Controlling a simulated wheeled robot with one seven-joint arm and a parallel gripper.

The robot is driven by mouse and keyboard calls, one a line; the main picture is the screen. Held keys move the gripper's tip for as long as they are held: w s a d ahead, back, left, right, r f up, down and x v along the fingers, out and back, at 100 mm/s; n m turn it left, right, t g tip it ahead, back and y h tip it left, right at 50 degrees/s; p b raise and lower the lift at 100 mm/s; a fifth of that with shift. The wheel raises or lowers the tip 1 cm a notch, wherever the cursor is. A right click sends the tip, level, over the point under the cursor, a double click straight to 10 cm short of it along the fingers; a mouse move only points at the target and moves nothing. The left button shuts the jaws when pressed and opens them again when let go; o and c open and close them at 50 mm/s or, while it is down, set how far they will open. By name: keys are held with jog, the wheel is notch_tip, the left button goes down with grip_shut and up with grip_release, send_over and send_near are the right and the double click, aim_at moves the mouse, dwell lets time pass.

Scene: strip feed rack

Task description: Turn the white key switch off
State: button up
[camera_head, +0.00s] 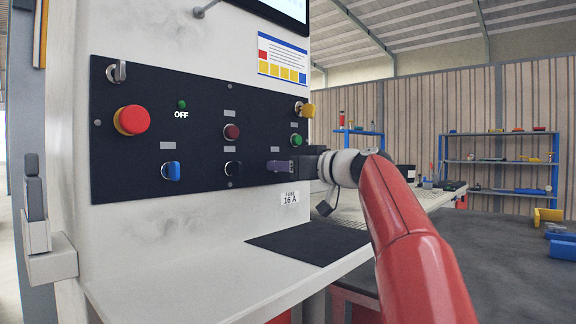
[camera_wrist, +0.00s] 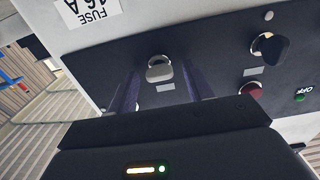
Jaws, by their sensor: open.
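The white key switch (camera_wrist: 159,70) is on the black panel (camera_wrist: 215,60) in the wrist view. Its pale grip faces me. My gripper (camera_wrist: 160,90) is open, with one dark purple finger on each side of the switch and a visible gap to the grip on both sides. In the head view my gripper (camera_head: 281,166) is up against the lower right of the panel and hides the white switch. A green lamp (camera_head: 182,104) with the word OFF is at the panel's upper left.
A black key switch (camera_head: 232,169) and a blue one (camera_head: 171,171) are to the left. A dark red button (camera_head: 231,132), a green button (camera_head: 296,139), a yellow key (camera_head: 306,109) and a large red button (camera_head: 131,120) are above. A shelf (camera_head: 220,270) juts out below.

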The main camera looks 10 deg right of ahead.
jog(key=c, duration=1)
jog(key=shift+m, duration=0.3)
jog(key=shift+w+d+f+m+p, duration=0.1)
jog(key=shift+m+p, duration=1.3)
jog(key=shift+m, duration=2.9)
jog(key=shift+d+f+m+p, duration=0.1)
jog(key=shift+m+p, duration=1.25)
jog(key=shift+m, duration=2.95)
